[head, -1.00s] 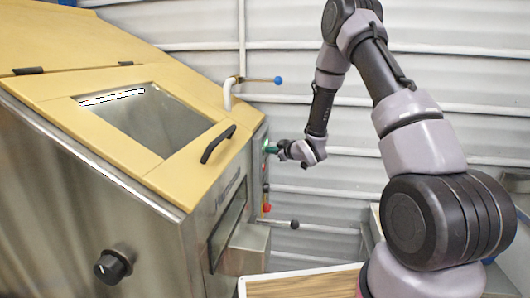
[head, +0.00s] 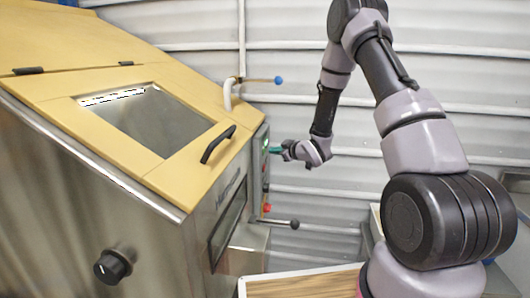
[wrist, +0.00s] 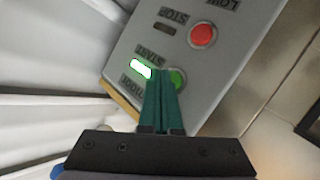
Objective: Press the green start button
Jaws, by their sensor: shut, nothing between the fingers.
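The green start button (wrist: 178,77) is on the grey control panel (wrist: 225,75), partly hidden behind my fingers in the wrist view. My gripper (wrist: 163,73) is shut and empty, its green fingertips overlapping the button's left side in that view. Whether they touch it I cannot tell there. The lamp (wrist: 141,69) beside the START label glows bright green-white. In the head view my gripper (head: 271,150) reaches leftward to the panel's upper part, with its fingertips just off or close to the panel face.
A red button (wrist: 202,34) and a dark lamp (wrist: 164,28) by the STOP label sit farther along the panel. In the head view a black-knobbed lever (head: 293,224) sticks out below, and a blue-ended handle (head: 277,80) above. Corrugated wall (head: 440,60) stands behind.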

